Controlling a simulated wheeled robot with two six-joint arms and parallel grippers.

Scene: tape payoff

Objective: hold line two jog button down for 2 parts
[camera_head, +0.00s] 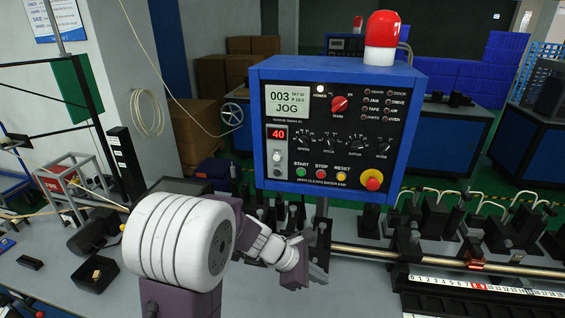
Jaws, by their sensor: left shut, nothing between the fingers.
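A blue control box (256,130) with a black face stands at the centre. Its display (287,106) reads 003 and JOG, and a red readout (277,134) shows 40. Along the bottom are a green START button (300,171), a red STOP button (321,173), a yellow RESET button (341,176) and a large red knob (372,180). I cannot make out a button marked as the line two jog. My left gripper (318,272) is shut and empty, below the box and apart from its buttons. My right gripper is out of view.
A red lamp (382,36) tops the box. A metal rod (450,264) and a numbered scale (490,287) run along the bench at right, with several black fixtures behind. A black open box (94,275) sits at left.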

